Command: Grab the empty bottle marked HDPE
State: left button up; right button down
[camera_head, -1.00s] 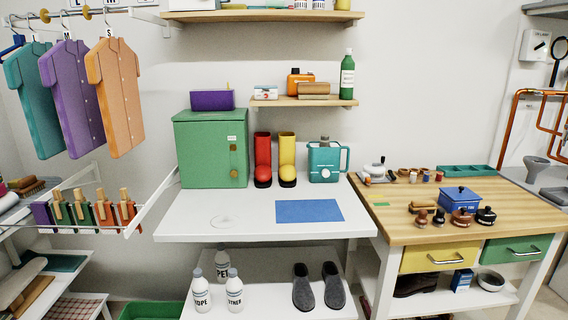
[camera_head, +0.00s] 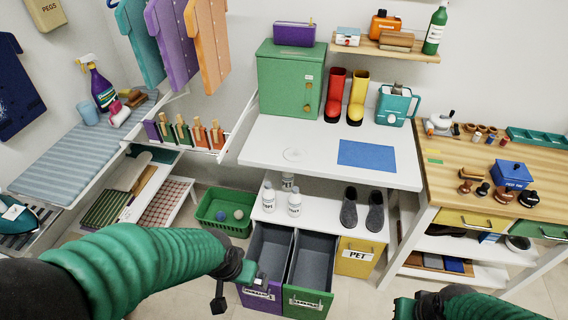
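Three white bottles with grey caps stand upright on the white lower shelf (camera_head: 327,228) under the worktop: front-left bottle (camera_head: 268,196), front-right bottle (camera_head: 294,204) and a partly hidden rear bottle (camera_head: 287,181). Their labels are too small to read now; the earlier frame seems to show HDPE on the front-left one. My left gripper (camera_head: 240,288) is empty, its fingers apart, in front of and below the bottles, over the purple bin's front. My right gripper (camera_head: 405,309) shows only partly at the bottom edge; its fingers are unclear.
Below the shelf are pulled-out purple (camera_head: 262,297) and green (camera_head: 307,302) bins and a closed yellow bin (camera_head: 358,257) marked PET. Grey slippers (camera_head: 362,208) stand right of the bottles. A green crate (camera_head: 224,210) sits left. The worktop (camera_head: 265,135) overhangs the shelf.

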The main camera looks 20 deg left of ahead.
aim_at(268, 194)
jog(key=i+j, duration=0.1)
jog(key=j, duration=0.3)
jog(key=i+j, duration=0.15)
jog(key=j, duration=0.25)
jog(key=i+j, duration=0.1)
jog(key=j, duration=0.3)
jog(key=i+j, duration=0.15)
jog(key=j, duration=0.3)
jog(key=i+j, duration=0.1)
jog(key=j, duration=0.3)
jog(key=i+j, duration=0.1)
jog(key=j, duration=0.3)
